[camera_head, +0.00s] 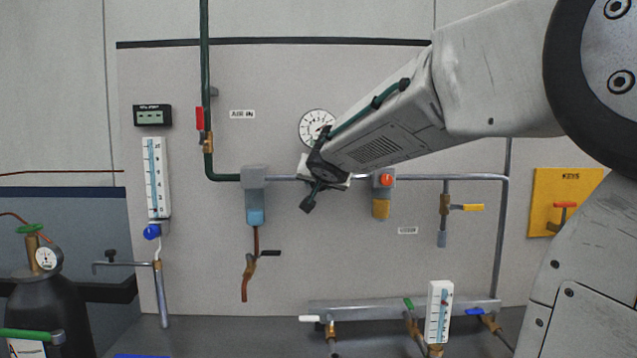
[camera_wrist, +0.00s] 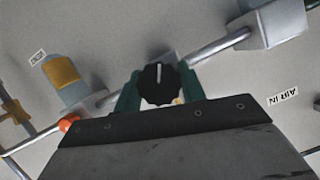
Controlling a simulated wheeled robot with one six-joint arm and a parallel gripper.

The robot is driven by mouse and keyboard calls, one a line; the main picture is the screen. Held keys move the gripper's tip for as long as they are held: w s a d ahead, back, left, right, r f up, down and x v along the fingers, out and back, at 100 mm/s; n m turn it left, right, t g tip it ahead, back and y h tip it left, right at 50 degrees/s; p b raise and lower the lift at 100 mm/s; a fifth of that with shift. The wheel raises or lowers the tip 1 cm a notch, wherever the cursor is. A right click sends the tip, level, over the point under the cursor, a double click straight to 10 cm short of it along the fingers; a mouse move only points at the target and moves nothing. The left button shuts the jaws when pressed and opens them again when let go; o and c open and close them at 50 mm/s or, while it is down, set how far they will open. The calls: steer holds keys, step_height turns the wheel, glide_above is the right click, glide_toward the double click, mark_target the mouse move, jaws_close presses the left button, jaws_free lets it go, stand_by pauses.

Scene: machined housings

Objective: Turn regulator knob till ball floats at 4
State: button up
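The regulator knob (camera_wrist: 160,84) is black and scalloped, with a white pointer line standing near upright in the wrist view. My gripper (camera_wrist: 160,88) has its green fingers on either side of it, with no clear gap showing. In the head view my gripper (camera_head: 318,172) is at the horizontal pipe below the round gauge and hides the knob. A flow tube (camera_head: 157,178) with a blue scale hangs at the left, with a blue knob (camera_head: 152,231) under it. A second flow tube (camera_head: 438,312) stands at the lower right.
The round gauge (camera_head: 317,126) is partly behind my arm. A grey-blue filter (camera_head: 255,200) hangs left of my gripper, and a yellow-bottomed unit with an orange knob (camera_head: 386,180) is close on the right. A black gas cylinder (camera_head: 48,310) stands at lower left.

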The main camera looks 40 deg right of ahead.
steer(key=shift+c, duration=0.2)
steer(key=n+h, duration=0.1)
steer(key=n, duration=0.1)
steer(key=n+g+h, duration=0.1)
steer(key=n, duration=0.1)
steer(key=shift+a+g, duration=0.1)
steer(key=shift+g, duration=0.2)
steer(key=n+h, duration=0.3)
steer(key=shift+f+n+g, duration=0.1)
steer(key=shift+n+g, duration=0.3)
steer(key=n+h, duration=0.2)
steer(key=n, duration=0.2)
steer(key=n+h, duration=0.1)
steer(key=n, duration=0.1)
steer(key=n+h, duration=0.1)
steer(key=n, duration=0.2)
steer(key=shift+t, duration=0.4)
steer(key=shift+n, duration=0.3)
steer(key=o, duration=1)
steer(key=shift+c, duration=0.2)
steer(key=shift+a, duration=0.1)
